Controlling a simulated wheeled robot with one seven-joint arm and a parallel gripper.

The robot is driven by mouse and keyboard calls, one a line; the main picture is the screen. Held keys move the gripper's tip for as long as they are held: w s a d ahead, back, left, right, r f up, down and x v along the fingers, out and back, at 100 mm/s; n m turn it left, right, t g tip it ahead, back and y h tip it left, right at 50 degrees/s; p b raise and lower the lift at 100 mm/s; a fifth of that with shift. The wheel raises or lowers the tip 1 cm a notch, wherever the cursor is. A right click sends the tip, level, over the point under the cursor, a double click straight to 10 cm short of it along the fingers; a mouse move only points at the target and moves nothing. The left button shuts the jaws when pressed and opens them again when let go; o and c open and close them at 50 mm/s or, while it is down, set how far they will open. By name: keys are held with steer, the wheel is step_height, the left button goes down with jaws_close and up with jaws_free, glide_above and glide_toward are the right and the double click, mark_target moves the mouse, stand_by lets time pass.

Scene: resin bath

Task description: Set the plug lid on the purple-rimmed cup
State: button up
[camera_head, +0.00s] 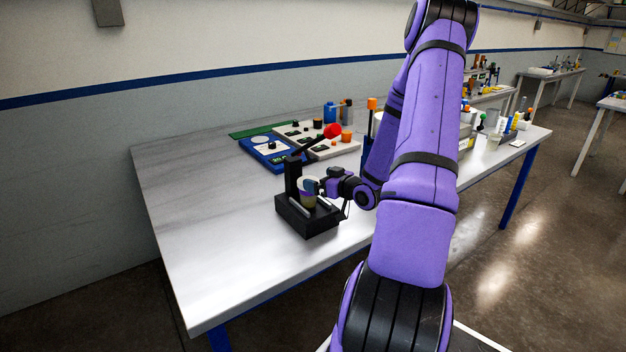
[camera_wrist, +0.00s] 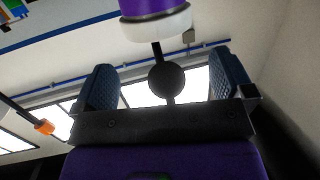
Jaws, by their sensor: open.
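A cup (camera_head: 307,198) with a pale rim and yellowish body stands in a black stand (camera_head: 291,216) on the table. A purple colour on its rim cannot be made out. My gripper (camera_head: 314,187) is level beside the cup and partly covers it. In the wrist view my gripper (camera_wrist: 165,88) is open, with a dark pad on each side. A dark round knob on a thin stem (camera_wrist: 166,80) shows between the pads, apart from both. A purple and white round thing (camera_wrist: 155,22) is cut off at the top. I cannot tell which thing is the plug lid.
A black lever with a red knob (camera_head: 333,131) rises behind the stand. A blue panel (camera_head: 268,153), a pale panel (camera_head: 322,151) and several small bottles are at the back. The left of the table (camera_head: 205,220) is clear. An orange-ended rod (camera_wrist: 44,127) shows at left.

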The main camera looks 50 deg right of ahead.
steer(key=s+r, duration=0.1)
steer(key=s, duration=0.7)
steer(key=shift+a, duration=0.2)
